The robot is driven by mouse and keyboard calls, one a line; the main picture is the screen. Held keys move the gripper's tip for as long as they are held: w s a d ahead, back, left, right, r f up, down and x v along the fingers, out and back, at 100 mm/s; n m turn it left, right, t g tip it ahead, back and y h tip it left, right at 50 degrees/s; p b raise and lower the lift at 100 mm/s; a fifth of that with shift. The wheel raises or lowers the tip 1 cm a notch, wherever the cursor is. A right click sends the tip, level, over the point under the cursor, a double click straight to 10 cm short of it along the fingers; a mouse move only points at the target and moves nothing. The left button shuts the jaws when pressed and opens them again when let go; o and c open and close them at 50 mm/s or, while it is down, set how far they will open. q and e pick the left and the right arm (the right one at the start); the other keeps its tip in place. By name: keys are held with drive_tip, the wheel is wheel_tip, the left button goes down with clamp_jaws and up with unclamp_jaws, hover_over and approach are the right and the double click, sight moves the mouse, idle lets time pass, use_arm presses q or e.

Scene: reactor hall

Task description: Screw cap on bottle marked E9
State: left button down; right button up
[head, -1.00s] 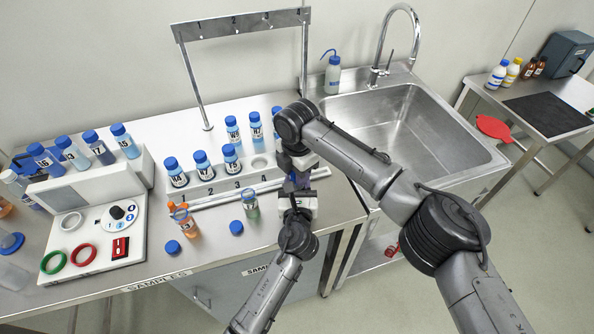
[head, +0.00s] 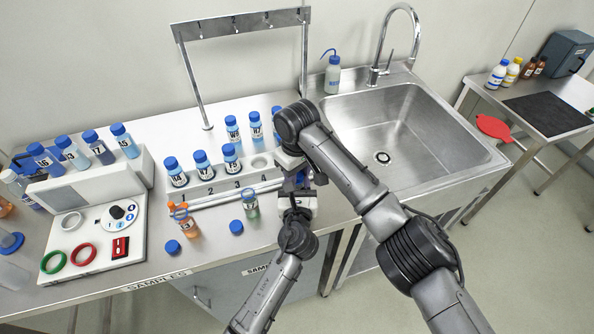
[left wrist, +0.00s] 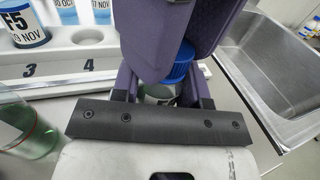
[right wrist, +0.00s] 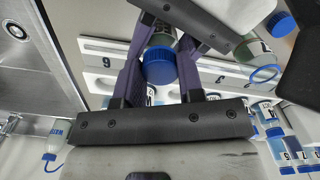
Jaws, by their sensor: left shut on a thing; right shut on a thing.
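My left gripper (left wrist: 162,100) is shut on a small clear bottle (left wrist: 158,92) near the bench's front edge. My right gripper (right wrist: 160,72) comes from above and is shut on a blue cap (right wrist: 160,66), which also shows in the left wrist view (left wrist: 181,66). The cap sits at the bottle's mouth; I cannot tell how far it is threaded. The bottle also shows in the right wrist view (right wrist: 163,40), but its mark is not readable. In the head view, the grippers hide most of the bottle and cap.
A rack (head: 208,190) of blue-capped bottles stands behind the grippers. An orange bottle (head: 187,228), a greenish bottle (head: 250,207) and two loose blue caps (head: 172,247) (head: 236,227) are to the left. The sink (head: 400,130) is to the right.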

drive_tip(key=o, duration=1.1)
drive_tip(key=shift+r, duration=0.1)
wheel_tip(320, 180, up, 12)
drive_tip(key=shift+f, duration=0.1)
use_arm(q)
drive_tip(key=c, duration=0.6)
unclamp_jaws()
drive_tip(key=shift+o, duration=0.2)
drive_tip(key=shift+s, duration=0.1)
drive_tip(key=shift+s, duration=0.2)
drive_tip(key=s+p, duration=0.2)
drive_tip(key=s, duration=1.1)
drive_tip(key=shift+s+d+p, duration=0.15)
drive_tip(key=shift+d+p, duration=0.1)
drive_tip(key=shift+p, duration=0.1)
use_arm(e)
wheel_tip(320, 180, up, 3)
drive_tip(key=shift+f, duration=0.1)
